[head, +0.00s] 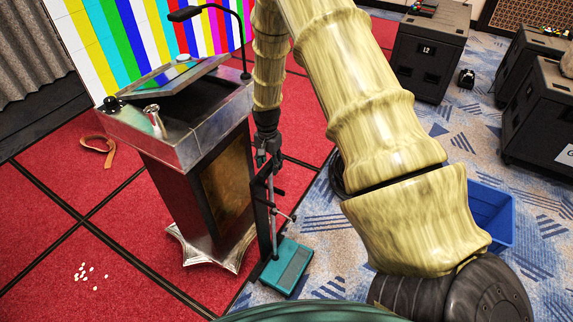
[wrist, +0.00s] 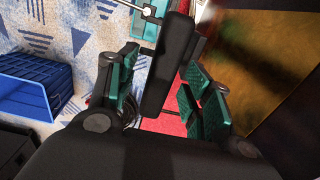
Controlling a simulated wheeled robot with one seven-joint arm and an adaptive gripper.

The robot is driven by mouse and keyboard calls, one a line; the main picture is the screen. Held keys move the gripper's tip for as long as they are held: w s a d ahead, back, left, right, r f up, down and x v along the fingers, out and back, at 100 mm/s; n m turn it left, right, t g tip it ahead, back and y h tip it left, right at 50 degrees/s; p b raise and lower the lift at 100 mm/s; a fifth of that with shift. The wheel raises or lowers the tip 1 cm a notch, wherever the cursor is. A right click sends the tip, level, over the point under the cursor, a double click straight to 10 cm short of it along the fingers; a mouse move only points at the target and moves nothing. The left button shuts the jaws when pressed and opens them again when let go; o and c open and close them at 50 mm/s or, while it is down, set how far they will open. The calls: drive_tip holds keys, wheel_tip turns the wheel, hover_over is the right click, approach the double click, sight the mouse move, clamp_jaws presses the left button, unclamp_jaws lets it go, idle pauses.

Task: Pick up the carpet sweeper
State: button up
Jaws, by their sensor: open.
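The carpet sweeper has a teal base (head: 287,266) on the floor beside the lectern, with a thin grey pole and a dark flat upright part rising from it. My gripper (head: 268,158) points down at the top of the sweeper. In the wrist view my gripper (wrist: 158,78) is open, with a teal-padded finger on each side of the sweeper's black upper part (wrist: 172,62). Gaps show on both sides, wider toward the right finger. A silver rod of the sweeper shows at the top of that view. My own wrist hides the lower part of the picture.
A lectern (head: 215,170) with a metal base stands close left of the sweeper. A blue crate (head: 492,215) sits to the right, partly behind my arm. Black cases (head: 430,50) stand at the back right. Small white bits (head: 90,275) lie on the red carpet at left.

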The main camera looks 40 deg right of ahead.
drive_tip(key=shift+w+f, duration=0.2)
drive_tip(key=shift+f, duration=0.75)
drive_tip(key=shift+s+f+p, duration=0.2)
drive_tip(key=shift+f+p, duration=0.15)
drive_tip(key=shift+f, duration=0.1)
drive_tip(key=shift+w, duration=0.1)
clamp_jaws()
